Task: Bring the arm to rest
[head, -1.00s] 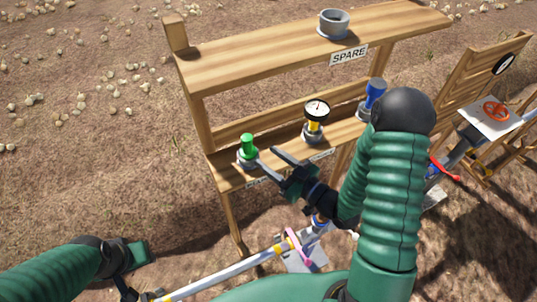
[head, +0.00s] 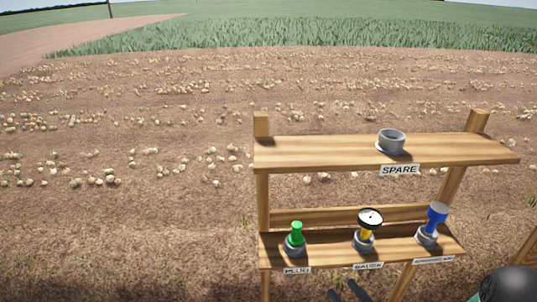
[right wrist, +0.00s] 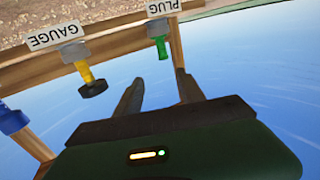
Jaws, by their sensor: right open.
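My right gripper (head: 347,291) shows only as two dark fingertips at the bottom edge of the head view, in front of and below the lower shelf (head: 330,250). In the right wrist view my right gripper (right wrist: 158,80) is open, with nothing between its fingers. There the green plug (right wrist: 162,48) and the black-and-yellow gauge (right wrist: 90,82) appear upside down beyond the fingers, apart from them. Part of my right arm shows at the lower right corner of the head view. My left gripper is out of view.
The lower shelf holds the green plug (head: 296,235), the gauge (head: 368,228) and a blue part (head: 434,222) in grey sockets. A grey ring (head: 391,141) stands on the upper SPARE shelf (head: 320,150). Open soil with scattered onions lies left and behind.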

